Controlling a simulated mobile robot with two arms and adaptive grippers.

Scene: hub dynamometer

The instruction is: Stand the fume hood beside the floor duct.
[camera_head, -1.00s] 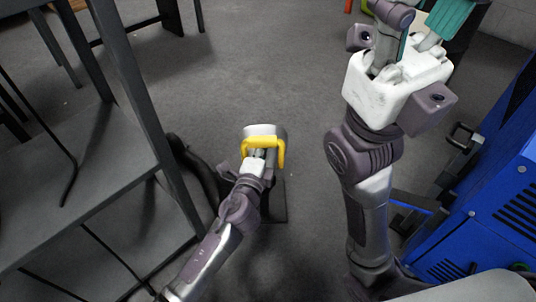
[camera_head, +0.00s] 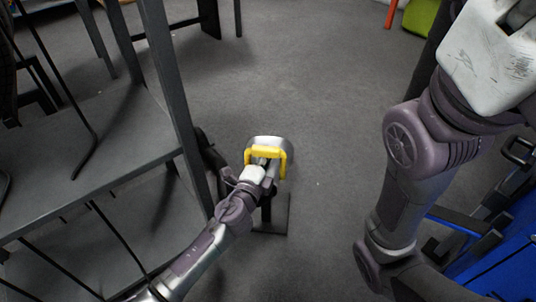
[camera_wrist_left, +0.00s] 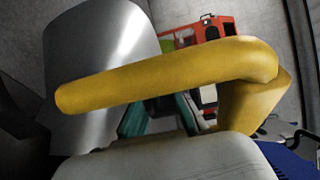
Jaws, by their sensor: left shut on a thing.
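The fume hood (camera_head: 270,142) is a silver hood with a yellow handle, on a dark post above a flat dark base plate (camera_head: 275,222). It looks upright; I cannot tell whether the base touches the floor. My left gripper (camera_head: 262,163) is shut on the yellow handle, which crosses the left wrist view (camera_wrist_left: 165,72) with the silver hood (camera_wrist_left: 98,65) behind it. A dark curved hose, seemingly the floor duct (camera_head: 208,152), lies left of the hood beside the shelf post, partly hidden by my arm.
A dark shelf unit (camera_head: 100,125) stands close on the left. A blue machine (camera_head: 505,270) with dark handles is at the lower right. Open grey floor lies beyond and right of the hood. A green and orange object (camera_head: 420,18) is at the far right.

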